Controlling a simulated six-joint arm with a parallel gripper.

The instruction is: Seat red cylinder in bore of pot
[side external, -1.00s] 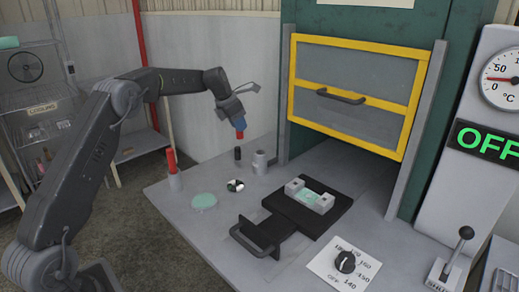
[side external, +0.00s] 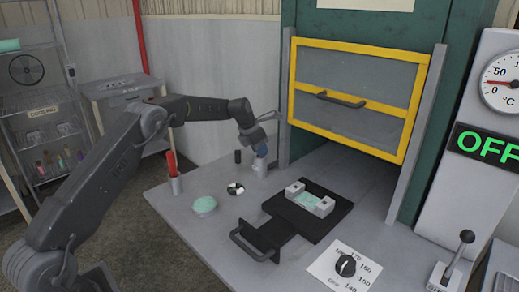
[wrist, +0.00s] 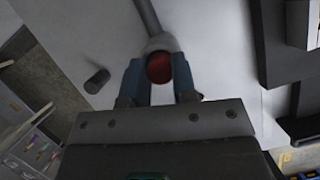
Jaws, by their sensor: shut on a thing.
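The red cylinder (wrist: 159,67) shows end-on between the blue fingertips of my gripper (wrist: 158,82) in the wrist view. My gripper (side external: 259,148) is shut on it. In the side view, the fingertips are right at the top of the small grey pot (side external: 260,168), and the red cylinder is hidden there. Part of the pot (wrist: 163,42) shows just beyond the cylinder in the wrist view. The bore is covered, so I cannot tell whether the cylinder is inside it or just above.
A black cylinder (side external: 237,156) stands close to the left of the pot. A red rod in a grey holder (side external: 173,170), a mint-green lump (side external: 204,204) and a black-and-white disc (side external: 235,188) are further left. A black handled plate (side external: 318,220) lies in front right.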

